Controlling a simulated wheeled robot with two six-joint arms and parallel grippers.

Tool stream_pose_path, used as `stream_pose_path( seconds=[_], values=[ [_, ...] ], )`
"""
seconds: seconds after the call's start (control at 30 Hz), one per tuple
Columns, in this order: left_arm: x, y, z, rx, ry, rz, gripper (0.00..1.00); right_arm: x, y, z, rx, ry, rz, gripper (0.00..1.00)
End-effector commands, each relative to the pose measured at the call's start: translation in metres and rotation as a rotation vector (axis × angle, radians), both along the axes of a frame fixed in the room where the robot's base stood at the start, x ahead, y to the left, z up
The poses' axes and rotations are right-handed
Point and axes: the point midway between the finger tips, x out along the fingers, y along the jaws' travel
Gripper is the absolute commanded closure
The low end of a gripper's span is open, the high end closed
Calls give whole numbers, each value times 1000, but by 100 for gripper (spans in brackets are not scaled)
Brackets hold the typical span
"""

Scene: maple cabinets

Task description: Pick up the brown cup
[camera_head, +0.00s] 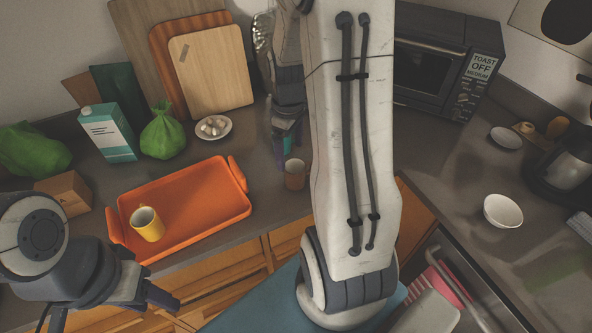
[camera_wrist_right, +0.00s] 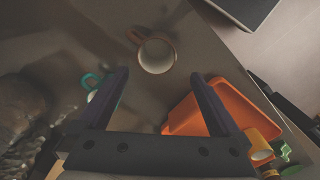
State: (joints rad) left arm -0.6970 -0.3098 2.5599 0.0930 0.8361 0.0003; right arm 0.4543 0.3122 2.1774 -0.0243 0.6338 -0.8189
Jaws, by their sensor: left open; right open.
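The brown cup (camera_head: 295,175) stands on the grey counter just right of the orange tray in the head view. In the right wrist view, the cup (camera_wrist_right: 157,55) stands just beyond and between my right fingertips, with its handle at its upper left. My right gripper (camera_wrist_right: 160,76) is open, with nothing between its fingers. In the head view it is partly hidden by my right arm, above and behind the cup. My left gripper (camera_head: 168,308) is open and empty at the lower left, in front of the counter edge.
The orange tray (camera_head: 190,205) holds a yellow mug (camera_head: 147,224). A teal mug (camera_wrist_right: 92,82) stands near the cup. A plate of pale round items (camera_head: 214,127), a green bag (camera_head: 163,130), a carton (camera_head: 108,132) and cutting boards (camera_head: 210,70) are behind. A white bowl (camera_head: 503,211) is right.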

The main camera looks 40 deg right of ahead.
Motion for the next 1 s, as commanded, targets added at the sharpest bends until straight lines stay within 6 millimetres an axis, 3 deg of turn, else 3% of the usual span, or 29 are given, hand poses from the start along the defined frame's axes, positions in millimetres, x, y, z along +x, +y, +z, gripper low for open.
stream_pose_path(
  seconds=[0.1, 0.3, 0.57, 0.83, 1.0],
  values=[
    [0, 0, 2, 0, 0, 0, 50, -2, -10, -13, 1, 6, -5, 0],
    [0, 0, 5, 0, 0, 0, 50, -2, -10, -43, 1, 6, -3, 0],
    [0, 0, 10, 0, 0, 0, 50, -2, -9, -63, 1, 6, -3, 0],
    [0, 0, 19, 0, 0, 1, 50, -3, -8, -99, 0, 5, -3, 0],
    [0, 0, 20, 0, 0, 1, 50, -2, -8, -107, -2, 1, -3, 0]
  ],
)
